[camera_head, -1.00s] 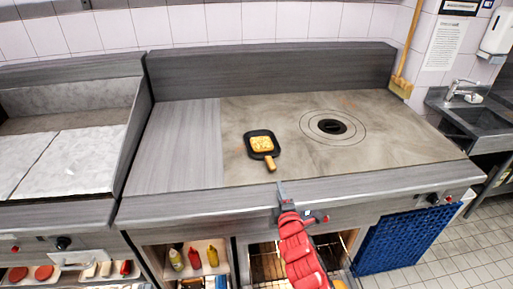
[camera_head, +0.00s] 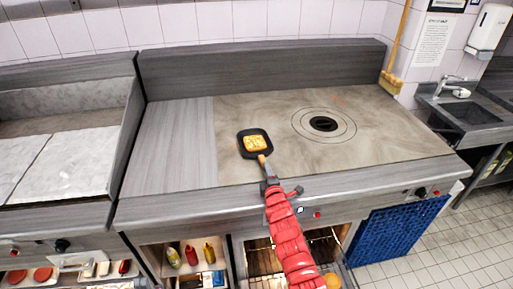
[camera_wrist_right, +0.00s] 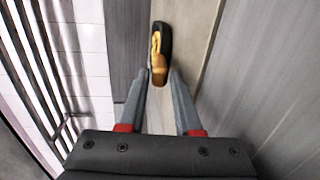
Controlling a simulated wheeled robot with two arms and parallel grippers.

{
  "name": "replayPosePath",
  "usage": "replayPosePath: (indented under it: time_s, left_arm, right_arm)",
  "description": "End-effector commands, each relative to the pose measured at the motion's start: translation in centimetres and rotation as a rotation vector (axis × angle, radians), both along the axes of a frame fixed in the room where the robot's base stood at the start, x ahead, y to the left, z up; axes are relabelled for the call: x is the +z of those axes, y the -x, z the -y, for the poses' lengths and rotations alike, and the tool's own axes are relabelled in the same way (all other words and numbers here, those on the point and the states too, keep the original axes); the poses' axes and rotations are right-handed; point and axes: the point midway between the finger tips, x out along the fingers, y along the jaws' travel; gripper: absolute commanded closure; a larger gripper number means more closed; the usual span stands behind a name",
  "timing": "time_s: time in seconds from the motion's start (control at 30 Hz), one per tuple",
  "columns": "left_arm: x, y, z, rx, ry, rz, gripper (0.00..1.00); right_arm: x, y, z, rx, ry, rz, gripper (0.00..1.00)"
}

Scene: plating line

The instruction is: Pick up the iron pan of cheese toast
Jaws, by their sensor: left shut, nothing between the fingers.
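The black iron pan (camera_head: 242,149) with yellow cheese toast (camera_head: 255,144) sits on the stove top, its light brown handle (camera_head: 262,158) pointing to the front edge. My right gripper (camera_head: 274,177), on the red-sleeved arm, is at the front edge of the stove beside the handle's end. In the right wrist view the pan (camera_wrist_right: 167,32) is seen edge-on. There the handle end (camera_wrist_right: 159,76) appears in the gap at the tips of my open right gripper (camera_wrist_right: 159,77); contact cannot be told. My left gripper is not in view.
A round burner plate (camera_head: 323,124) lies to the right of the pan. The stove top (camera_head: 380,150) around the pan is clear. A backsplash (camera_head: 260,66) stands behind, and sauce bottles (camera_head: 190,254) sit on a shelf below.

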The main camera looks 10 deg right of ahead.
Motion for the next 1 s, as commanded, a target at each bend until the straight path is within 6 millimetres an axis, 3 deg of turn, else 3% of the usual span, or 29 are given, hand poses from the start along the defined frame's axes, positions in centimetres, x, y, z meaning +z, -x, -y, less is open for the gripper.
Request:
replayPosePath:
  time_s: [0.17,0.3,0.67,0.87,1.0]
  left_arm:
    - [0.7,0.0,0.0,0.000,0.000,0.000,1.00]
    - [-0.1,0.0,0.0,0.000,0.000,0.000,1.00]
    - [-0.2,0.0,0.0,0.000,0.000,0.000,1.00]
    - [-0.2,0.0,0.0,0.000,0.000,0.000,1.00]
    - [-0.2,0.0,0.0,0.000,0.000,0.000,1.00]
  right_arm:
    - [-0.1,-2.0,0.2,-0.002,-0.003,0.000,0.68]
    - [-0.6,-3.5,0.2,-0.001,-0.003,0.004,0.68]
    - [-0.6,-4.3,0.1,0.002,0.000,0.002,0.68]
    - [-0.6,-4.2,0.1,0.002,0.000,0.002,1.00]
    - [-0.6,-4.2,0.1,0.002,0.000,0.002,1.00]
